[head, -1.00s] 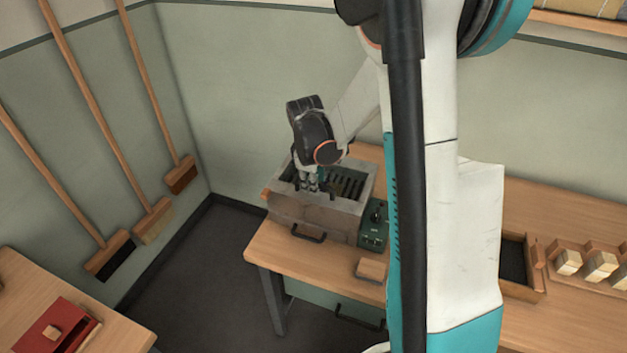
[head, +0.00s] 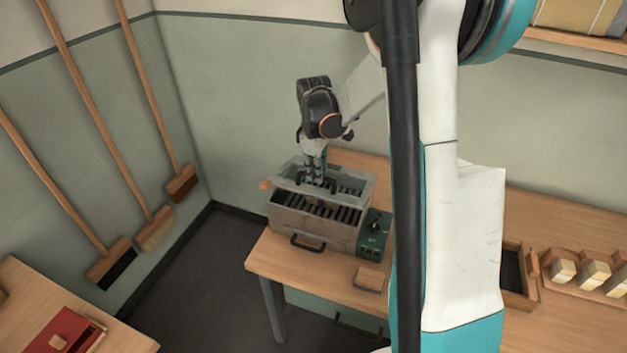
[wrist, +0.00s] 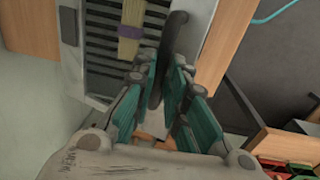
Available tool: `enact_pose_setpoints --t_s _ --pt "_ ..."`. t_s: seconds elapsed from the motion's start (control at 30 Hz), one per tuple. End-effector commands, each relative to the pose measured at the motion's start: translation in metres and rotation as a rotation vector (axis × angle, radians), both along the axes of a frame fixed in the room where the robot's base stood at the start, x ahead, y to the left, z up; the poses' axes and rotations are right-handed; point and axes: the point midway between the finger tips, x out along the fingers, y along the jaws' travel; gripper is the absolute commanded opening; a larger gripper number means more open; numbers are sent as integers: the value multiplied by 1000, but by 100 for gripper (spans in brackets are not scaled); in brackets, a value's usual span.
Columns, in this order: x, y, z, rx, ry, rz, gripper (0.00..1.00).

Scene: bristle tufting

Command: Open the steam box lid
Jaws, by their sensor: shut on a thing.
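The steam box (head: 335,232) is a grey box on the wooden bench, with a dark handle on its front. Its grey lid (head: 288,184) stands across the top, and dark slats show in front of and behind it. My gripper (head: 318,182) reaches down from above onto the lid's dark handle (head: 333,185). In the wrist view, the handle (wrist: 177,32) lies between my teal fingers (wrist: 160,72), which are shut on it. A tan bundle with a purple band (wrist: 130,30) lies over the slats. The lid's exact tilt is hard to tell.
A green control panel (head: 375,236) is on the box's right side. A small wooden block (head: 371,277) lies on the bench in front. A tray (head: 518,278) and pale brushes stand further right. Brooms hang on the left wall. A red box (head: 62,334) is on the left table.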

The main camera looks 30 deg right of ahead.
Motion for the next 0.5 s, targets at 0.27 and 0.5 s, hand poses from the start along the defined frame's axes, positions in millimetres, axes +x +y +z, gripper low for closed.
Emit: enact_pose_setpoints --t_s 0.27,0.5 --pt "28 -36 48 -6 -6 -2 0" --pt "54 -72 74 -9 -6 -3 0"
